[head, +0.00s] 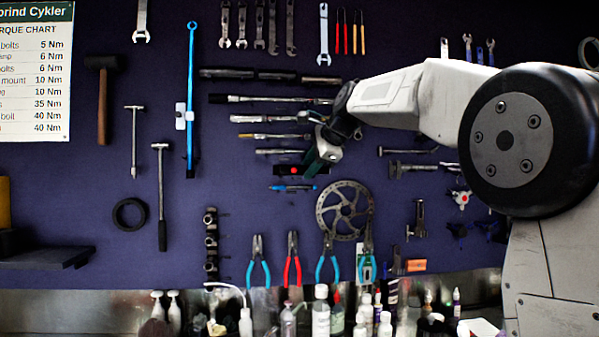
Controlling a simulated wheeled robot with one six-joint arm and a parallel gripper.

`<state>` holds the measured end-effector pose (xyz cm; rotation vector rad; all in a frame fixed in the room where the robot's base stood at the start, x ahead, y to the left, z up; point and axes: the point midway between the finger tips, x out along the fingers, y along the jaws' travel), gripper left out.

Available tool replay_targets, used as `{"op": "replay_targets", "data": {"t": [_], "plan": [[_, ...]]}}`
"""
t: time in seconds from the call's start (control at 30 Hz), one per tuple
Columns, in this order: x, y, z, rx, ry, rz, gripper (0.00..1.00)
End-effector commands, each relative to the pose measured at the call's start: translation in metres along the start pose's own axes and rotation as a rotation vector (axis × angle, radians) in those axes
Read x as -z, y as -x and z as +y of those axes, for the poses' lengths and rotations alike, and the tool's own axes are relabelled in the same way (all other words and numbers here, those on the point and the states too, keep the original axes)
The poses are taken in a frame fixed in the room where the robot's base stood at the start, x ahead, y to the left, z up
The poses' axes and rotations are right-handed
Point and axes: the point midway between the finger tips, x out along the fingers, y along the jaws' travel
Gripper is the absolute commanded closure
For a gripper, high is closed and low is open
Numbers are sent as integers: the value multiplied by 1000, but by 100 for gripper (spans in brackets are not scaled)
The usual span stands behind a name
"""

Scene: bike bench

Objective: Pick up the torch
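I cannot make out the torch for certain in the head view. My gripper (314,163) hangs at the end of my white arm, in front of the purple tool wall, with its dark fingers pointing down and left. Whether the fingers are apart or together is not clear at this size, and nothing is plainly seen between them. Just left of the fingertips is a small dark item with a red dot (293,170). A short blue tool (293,188) shows below it. My arm hides part of the wall at the right.
A silver brake disc (344,210) hangs below my gripper, with red pliers (292,262) and several blue ones under it. Bottles, including a white one (320,312), stand crowded along the bottom. A dark shelf (45,257) juts out at left. Hammers and wrenches hang around.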

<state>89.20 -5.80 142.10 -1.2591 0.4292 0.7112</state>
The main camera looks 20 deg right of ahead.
Motion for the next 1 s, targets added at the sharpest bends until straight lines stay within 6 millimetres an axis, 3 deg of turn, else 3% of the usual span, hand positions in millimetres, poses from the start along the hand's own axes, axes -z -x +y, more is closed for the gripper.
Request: {"op": "replay_targets", "data": {"t": [0.07, 0.17, 1.0], "plan": [[0, 0, 0, 0, 0, 0, 72], [0, 0, 0, 0, 0, 0, 99], [3, 12, 0, 4, -6, 7, 100]]}}
